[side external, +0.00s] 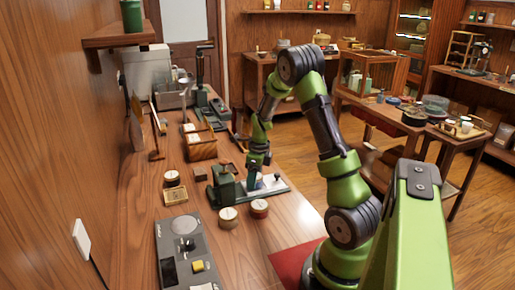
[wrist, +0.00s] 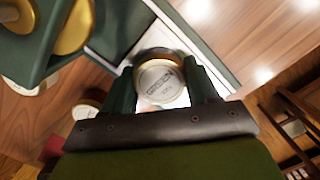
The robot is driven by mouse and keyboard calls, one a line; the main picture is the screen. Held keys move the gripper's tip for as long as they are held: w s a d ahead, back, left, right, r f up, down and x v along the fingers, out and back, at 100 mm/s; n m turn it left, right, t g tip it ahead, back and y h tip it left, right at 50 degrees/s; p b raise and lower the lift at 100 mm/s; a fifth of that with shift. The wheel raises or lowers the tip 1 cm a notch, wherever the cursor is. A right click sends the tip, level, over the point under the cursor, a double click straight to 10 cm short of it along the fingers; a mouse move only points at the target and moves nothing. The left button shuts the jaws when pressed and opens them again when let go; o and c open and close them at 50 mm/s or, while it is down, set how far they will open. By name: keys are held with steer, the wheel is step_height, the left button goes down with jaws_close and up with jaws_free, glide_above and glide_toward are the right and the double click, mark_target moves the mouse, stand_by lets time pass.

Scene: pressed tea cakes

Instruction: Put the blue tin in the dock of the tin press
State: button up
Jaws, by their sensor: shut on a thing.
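My gripper (side external: 257,175) is low over the base of the tin press (side external: 224,189), just right of its green body in the side view. In the wrist view my gripper (wrist: 160,76) is shut on a round tin with a pale, stamped metal lid (wrist: 161,88), taken as the blue tin. Its side wall is mostly hidden, so its blue colour is not clear. The tin looks upright, over or on the press's pale, green-edged base (wrist: 120,24). The dock is hidden under the tin, and I cannot tell whether the tin touches it.
A tan tin (side external: 228,216) and a red tin (side external: 259,208) stand in front of the press. Another tin (side external: 172,179) stands left, behind a small wooden tray (side external: 175,196). A grey panel (side external: 187,255) lies nearer. A wooden rack (side external: 201,148) stands behind.

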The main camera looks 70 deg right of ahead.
steer(key=shift+f, duration=0.15)
steer(key=o, duration=1.1)
steer(key=shift+a, duration=0.1)
step_height(320, 180, up, 12)
steer(key=s, duration=0.1)
steer(key=a+r+n+t, duration=0.2)
steer(key=a+r+n, duration=0.3)
steer(key=a+n, duration=0.3)
steer(key=s+a+r+n+t, duration=0.1)
steer(key=s+a+n, duration=0.1)
steer(key=a+n, duration=0.5)
steer(key=s+a+r+n+t+y, duration=0.1)
steer(key=s+a+r+n, duration=0.1)
steer(key=a+n, duration=0.6)
steer(key=s+a+r+n+t, duration=0.1)
steer(key=s+a+r+n, duration=0.1)
steer(key=s+a+n, duration=0.2)
steer(key=shift+s+a+r+n+t+y, duration=0.1)
steer(key=shift+a+n+t+y, duration=0.1)
steer(key=shift+a+n, duration=0.65)
steer(key=shift+s+a+n+t+y, duration=0.1)
steer(key=shift+a+n+t+y, duration=0.1)
steer(key=shift+a+n, duration=0.65)
